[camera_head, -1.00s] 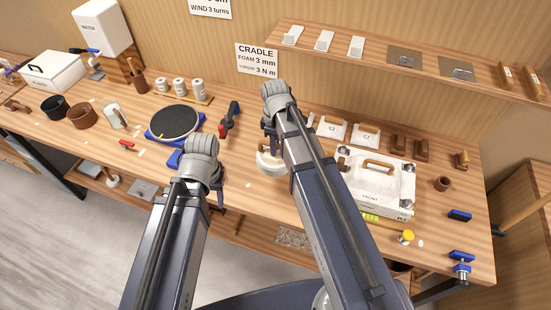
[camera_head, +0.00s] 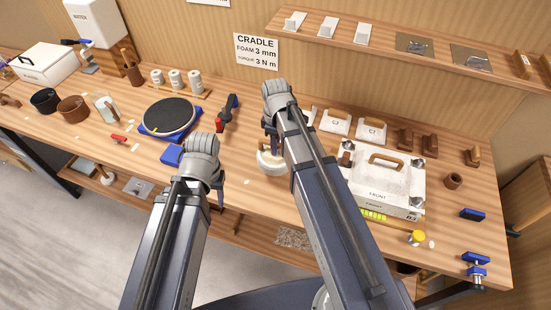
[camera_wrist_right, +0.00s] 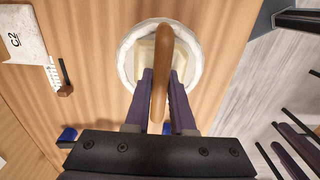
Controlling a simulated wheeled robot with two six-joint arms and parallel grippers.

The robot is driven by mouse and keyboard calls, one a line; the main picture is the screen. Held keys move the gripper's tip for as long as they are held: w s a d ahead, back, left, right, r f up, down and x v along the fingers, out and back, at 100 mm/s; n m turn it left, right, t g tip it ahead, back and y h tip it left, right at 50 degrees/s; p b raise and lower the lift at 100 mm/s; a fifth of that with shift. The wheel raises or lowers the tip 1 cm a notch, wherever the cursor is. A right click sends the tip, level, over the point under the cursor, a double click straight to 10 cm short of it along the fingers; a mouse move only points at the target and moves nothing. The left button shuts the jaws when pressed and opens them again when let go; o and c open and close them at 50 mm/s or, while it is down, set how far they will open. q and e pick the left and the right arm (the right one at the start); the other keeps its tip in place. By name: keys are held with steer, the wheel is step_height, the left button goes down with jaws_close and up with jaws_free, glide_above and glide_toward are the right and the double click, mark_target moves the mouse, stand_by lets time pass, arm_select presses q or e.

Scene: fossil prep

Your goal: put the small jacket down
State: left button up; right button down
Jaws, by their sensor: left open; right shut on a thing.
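The small jacket (camera_head: 268,163) is a round white plaster piece, partly hidden behind my right arm in the head view. In the right wrist view, the jacket (camera_wrist_right: 126,62) shows a white rim, a pale inside and a brown wooden handle (camera_wrist_right: 162,55) across it. My right gripper (camera_wrist_right: 160,88) is shut on this handle. The jacket is over the table; I cannot tell whether it touches the top. My left gripper (camera_head: 219,196) is open and empty near the table's front edge, left of the jacket. Its fingers are mostly hidden by its wrist.
A dark turntable on a blue base (camera_head: 169,117) stands at the left, with a red and black clamp (camera_head: 226,113) beside it. A large white box marked FRONT (camera_head: 383,185) stands at the right. White blocks, one marked C2 (camera_head: 336,122), stand behind.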

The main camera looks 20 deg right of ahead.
steer(key=shift+f+b, duration=1.9)
steer(key=shift+f, duration=0.15)
steer(key=shift+r, duration=0.1)
steer(key=c, duration=1.2)
jaws_free()
steer(key=shift+c, duration=0.2)
steer(key=o, duration=0.5)
